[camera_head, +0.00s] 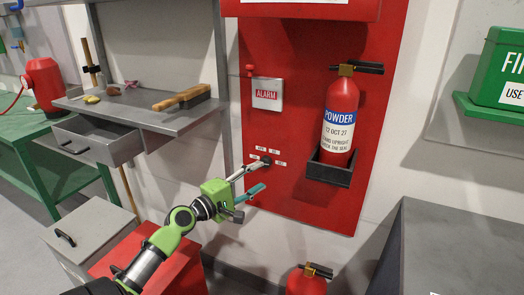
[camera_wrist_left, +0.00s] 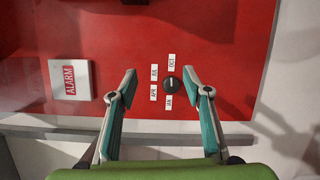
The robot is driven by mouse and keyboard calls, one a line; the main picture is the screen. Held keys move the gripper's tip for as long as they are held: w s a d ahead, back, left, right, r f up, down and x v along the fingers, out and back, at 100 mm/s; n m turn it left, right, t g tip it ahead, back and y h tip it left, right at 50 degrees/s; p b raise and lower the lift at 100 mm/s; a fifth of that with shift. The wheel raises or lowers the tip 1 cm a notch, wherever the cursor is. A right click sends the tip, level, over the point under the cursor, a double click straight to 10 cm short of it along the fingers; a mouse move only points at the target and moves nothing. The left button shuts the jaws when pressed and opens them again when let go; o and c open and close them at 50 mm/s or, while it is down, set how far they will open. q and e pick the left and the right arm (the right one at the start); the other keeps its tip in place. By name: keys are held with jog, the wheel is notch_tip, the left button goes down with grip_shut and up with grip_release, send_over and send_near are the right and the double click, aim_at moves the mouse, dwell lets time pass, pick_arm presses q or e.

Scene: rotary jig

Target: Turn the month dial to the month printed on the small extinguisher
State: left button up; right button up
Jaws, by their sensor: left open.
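The month dial (camera_wrist_left: 170,84) is a small black knob on the red board, with white labels JUL, OCT, APR and JAN around it. I cannot tell where it points. In the head view the dial (camera_head: 266,160) is partly hidden by a fingertip. My left gripper (camera_head: 262,174) is open in front of the board; its fingers (camera_wrist_left: 160,71) show on either side of the dial, apart from it. My right gripper is not in view.
An ALARM box (camera_head: 267,94) is left of the bracketed extinguisher. Another red extinguisher (camera_head: 307,284) stands low below the board, its label out of sight. A metal shelf (camera_head: 150,115) with a brush (camera_head: 182,97) is left, a grey block (camera_head: 450,250) right.

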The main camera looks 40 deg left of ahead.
aim_at(266, 162)
pick_arm(q)
notch_tip(266, 162, down, 3)
jog(key=s+a+n+y+p, duration=0.25)
jog(key=n+y+p, duration=0.3)
jog(key=n, duration=0.75)
jog(key=b+x, duration=0.1)
jog(key=x, duration=1.2)
jog(key=shift+f+g+y, duration=0.2)
jog(key=shift+g+y, duration=0.15)
jog(key=shift+g, duration=0.05)
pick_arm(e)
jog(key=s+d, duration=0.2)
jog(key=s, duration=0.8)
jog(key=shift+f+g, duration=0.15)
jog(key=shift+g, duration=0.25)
pick_arm(q)
jog(key=c, duration=1.1)
